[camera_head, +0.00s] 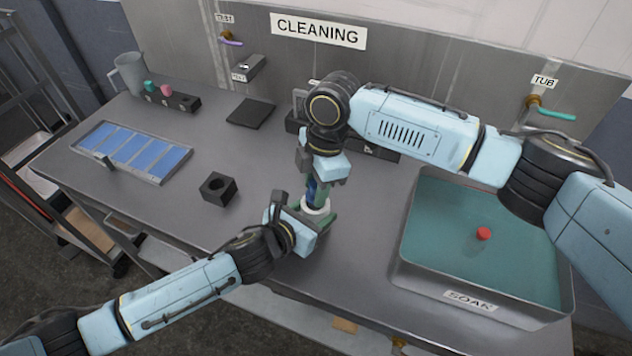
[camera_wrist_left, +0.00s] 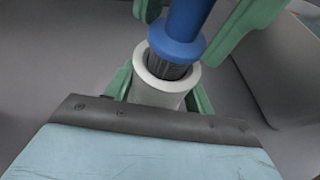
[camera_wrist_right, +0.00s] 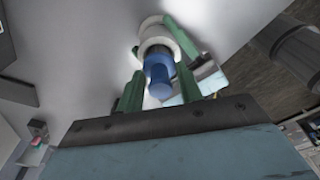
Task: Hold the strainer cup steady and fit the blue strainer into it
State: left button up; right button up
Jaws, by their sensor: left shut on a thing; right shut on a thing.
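The white strainer cup (camera_wrist_left: 158,92) stands between the green fingers of my left gripper (camera_head: 318,216), which is shut on it just above the table. The blue strainer (camera_wrist_left: 183,30) is upright over the cup, held by my right gripper (camera_head: 318,188), which is shut on it. In the left wrist view the strainer's dark ribbed lower part is inside the cup's mouth, with its blue collar above the rim. The right wrist view also shows the strainer (camera_wrist_right: 159,75) in line with the cup (camera_wrist_right: 154,35). How deep it sits is hard to tell.
The soak tub (camera_head: 408,262) with a red thing (camera_head: 483,233) in it stands at the right. A black block with a hole (camera_head: 217,188), a blue-panelled tray (camera_head: 157,178) and a dark pad (camera_head: 250,113) lie to the left. The table's front left is clear.

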jog(key=shift+f, duration=0.9)
dwell(0.3)
jog(key=o, duration=1.1)
jog(key=shift+r, duration=0.1)
pick_arm(q)
jog(key=o, duration=1.1)
jog(key=shift+o, duration=0.2)
pick_arm(e)
jog(key=r, duration=0.4)
jog(key=d+r, duration=0.1)
jog(key=r, duration=0.6)
jog(key=shift+w+d+r, duration=0.3)
jog(key=shift+d+r, duration=0.05)
